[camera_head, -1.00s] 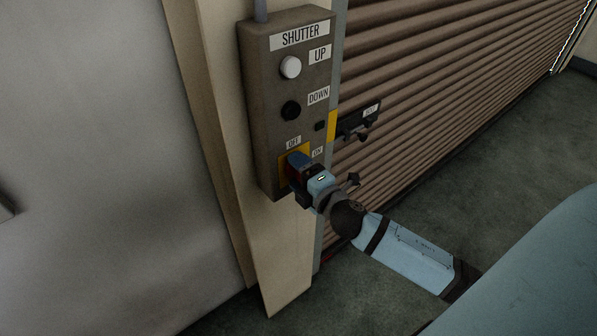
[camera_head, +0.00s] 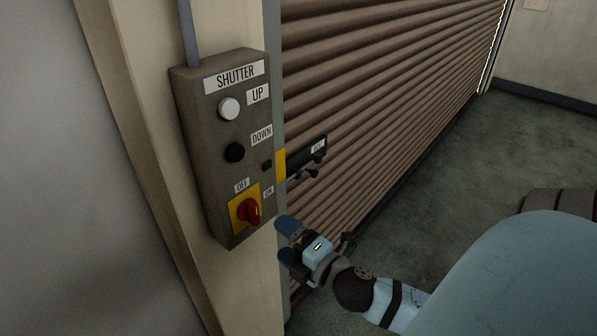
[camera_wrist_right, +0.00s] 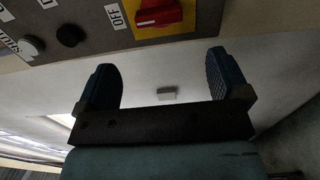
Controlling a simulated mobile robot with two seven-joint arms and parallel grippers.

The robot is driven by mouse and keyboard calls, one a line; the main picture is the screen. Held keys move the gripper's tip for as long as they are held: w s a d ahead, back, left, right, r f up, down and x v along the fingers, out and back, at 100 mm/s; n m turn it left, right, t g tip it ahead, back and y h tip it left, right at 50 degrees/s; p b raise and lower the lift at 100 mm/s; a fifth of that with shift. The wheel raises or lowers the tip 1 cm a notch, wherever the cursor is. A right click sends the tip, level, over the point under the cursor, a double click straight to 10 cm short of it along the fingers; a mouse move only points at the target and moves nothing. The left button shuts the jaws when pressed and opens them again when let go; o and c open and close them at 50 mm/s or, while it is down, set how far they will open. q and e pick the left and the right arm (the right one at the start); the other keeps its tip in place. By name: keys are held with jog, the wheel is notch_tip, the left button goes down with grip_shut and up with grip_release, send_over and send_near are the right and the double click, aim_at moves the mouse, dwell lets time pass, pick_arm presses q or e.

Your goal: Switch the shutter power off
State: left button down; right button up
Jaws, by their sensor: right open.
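The shutter control box (camera_head: 210,105) is fixed to a beige post, with a red rotary switch (camera_head: 249,211) on a yellow plate near its bottom. The OFF label (camera_head: 242,185) sits above the plate and the ON label (camera_head: 268,193) at its upper right. In the right wrist view the red switch (camera_wrist_right: 160,14) shows at the top, its handle lying roughly in line with the OFF label (camera_wrist_right: 117,16). My right gripper (camera_head: 283,241) is open and empty, to the right of and slightly below the switch, apart from it. My left gripper is not in view.
A white UP button (camera_head: 229,108) and black DOWN button (camera_head: 235,152) are higher on the box. A black latch with a handle (camera_head: 308,160) is on the ribbed shutter (camera_head: 390,80) to the right. Green floor (camera_head: 450,165) lies clear beyond my arm.

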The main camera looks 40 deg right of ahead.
jog(key=s, duration=0.3)
jog(key=shift+s+d+b, duration=0.1)
jog(key=shift+d+b, duration=0.05)
jog(key=shift+b, duration=0.15)
dwell(0.3)
jog(key=s+a+f+m+g+p, duration=0.1)
jog(key=a+f+m+g, duration=0.1)
jog(key=a+f+m, duration=0.2)
jog(key=s+a+f+m+g+y+p, duration=0.1)
jog(key=s+a+f+m+g, duration=0.1)
jog(key=f+m, duration=0.4)
jog(key=s+a+f+m+g+p, duration=0.1)
jog(key=a+f+m, duration=0.4)
jog(key=f, duration=0.6)
jog(key=shift+s+a+f+m+g+y+p, duration=0.2)
jog(key=shift+s+a+m+g+y+p, duration=0.15)
jog(key=shift+s+g, duration=0.5)
jog(key=shift+w, duration=0.2)
